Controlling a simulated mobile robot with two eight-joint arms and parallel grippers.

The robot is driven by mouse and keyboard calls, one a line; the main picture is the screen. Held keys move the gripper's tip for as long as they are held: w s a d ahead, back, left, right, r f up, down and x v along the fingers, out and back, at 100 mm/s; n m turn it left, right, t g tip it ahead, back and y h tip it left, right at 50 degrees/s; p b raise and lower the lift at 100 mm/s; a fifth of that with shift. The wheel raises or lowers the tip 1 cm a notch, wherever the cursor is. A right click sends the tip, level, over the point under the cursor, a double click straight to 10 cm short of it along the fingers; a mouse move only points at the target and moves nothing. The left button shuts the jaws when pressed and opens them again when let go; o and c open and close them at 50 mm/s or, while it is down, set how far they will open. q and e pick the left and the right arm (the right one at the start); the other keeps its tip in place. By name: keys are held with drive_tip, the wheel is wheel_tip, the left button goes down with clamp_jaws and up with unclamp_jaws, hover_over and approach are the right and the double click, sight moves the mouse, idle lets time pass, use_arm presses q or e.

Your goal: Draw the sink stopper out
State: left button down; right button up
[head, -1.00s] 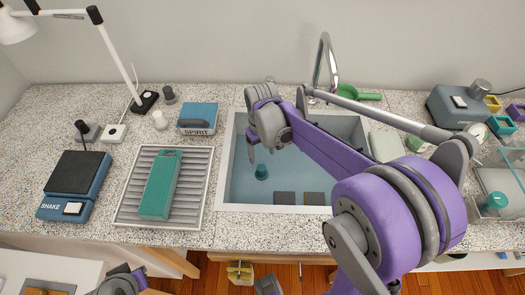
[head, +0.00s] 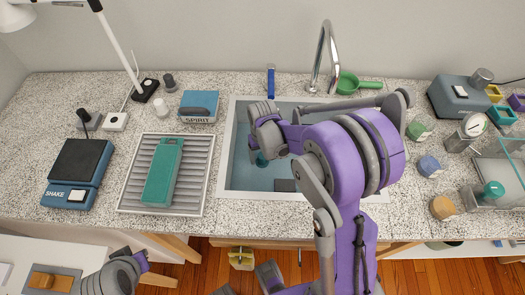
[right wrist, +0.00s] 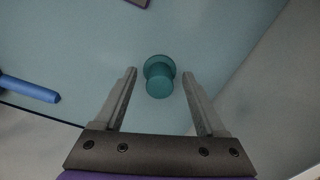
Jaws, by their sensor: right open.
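The sink stopper is a small teal knob (head: 261,160) inside the pale blue sink (head: 232,178). It is partly hidden by my right wrist in the head view. In the right wrist view the stopper (right wrist: 159,80) shows whole, with a round wider part and a narrower end. My right gripper (right wrist: 159,72) is open, one finger to each side of the stopper, with visible gaps on both sides. I cannot tell its height above the stopper. Parts of my left arm show at the bottom left of the head view, but no left fingers show.
A tall curved faucet (head: 320,60) stands behind the sink, near a green scoop (head: 355,83). A blue handle (head: 271,82) sits at the sink's back rim. A slatted tray (head: 200,185) with a teal block (head: 162,172) lies left of the sink. Small jars (head: 429,166) stand to the right.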

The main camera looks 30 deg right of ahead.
drive_tip(key=shift+f, duration=0.15)
clamp_jaws()
drive_tip(key=c, duration=0.7)
unclamp_jaws()
clamp_jaws()
drive_tip(key=shift+r+p, duration=0.3)
drive_tip(key=shift+r, duration=0.4)
drive_tip(key=shift+r+p, duration=1.05)
drive_tip(key=shift+r, duration=1)
